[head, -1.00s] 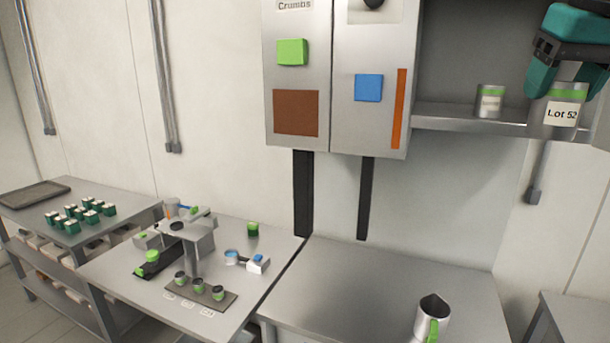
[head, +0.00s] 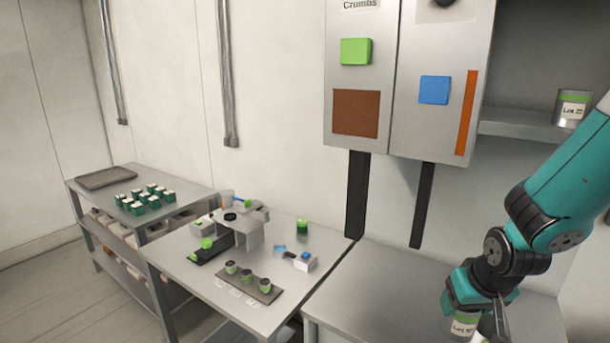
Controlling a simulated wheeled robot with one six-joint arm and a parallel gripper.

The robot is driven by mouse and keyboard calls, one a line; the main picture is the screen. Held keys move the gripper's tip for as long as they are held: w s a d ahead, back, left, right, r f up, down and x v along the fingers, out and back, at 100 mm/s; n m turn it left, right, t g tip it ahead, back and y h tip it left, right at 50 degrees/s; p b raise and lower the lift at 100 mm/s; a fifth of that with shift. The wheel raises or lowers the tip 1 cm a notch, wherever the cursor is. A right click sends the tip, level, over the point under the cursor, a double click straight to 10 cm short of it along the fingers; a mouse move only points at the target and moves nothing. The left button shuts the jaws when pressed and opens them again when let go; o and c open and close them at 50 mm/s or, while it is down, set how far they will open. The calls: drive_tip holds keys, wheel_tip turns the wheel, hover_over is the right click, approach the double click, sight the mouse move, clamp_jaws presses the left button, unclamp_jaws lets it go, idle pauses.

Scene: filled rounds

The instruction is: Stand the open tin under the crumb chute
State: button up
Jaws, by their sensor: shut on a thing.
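My gripper (head: 466,297) is at the lower right, over the steel table (head: 340,305), with its teal fingers around a tin (head: 463,326). The tin is grey with a green band and a white label, and its lower part is cut off by the frame. Its top is hidden by the gripper, so I cannot tell whether it is open. The crumb chute (head: 357,195) is a black strip below the wall cabinet section (head: 374,75) marked "Crumbs". The tin is to the right of that chute and nearer to me.
A second black chute (head: 423,205) hangs under the cabinet's right section. A metal jug (head: 487,325) is mostly hidden beside my gripper. Another labelled tin (head: 572,108) stands on the shelf (head: 510,123). The table under the chutes is clear.

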drive_tip(key=a+f+b, duration=0.1)
drive_tip(key=f+b, duration=0.8)
drive_tip(key=f, duration=0.7)
drive_tip(key=s+a+f+b, duration=0.1)
drive_tip(key=a+f+b, duration=0.1)
drive_tip(key=f+b, duration=0.7)
wheel_tip(320, 180, down, 8)
drive_tip(key=shift+s+f+n, duration=0.1)
drive_tip(key=shift+s+n, duration=0.2)
drive_tip(key=shift+n, duration=0.1)
drive_tip(key=shift+d, duration=0.1)
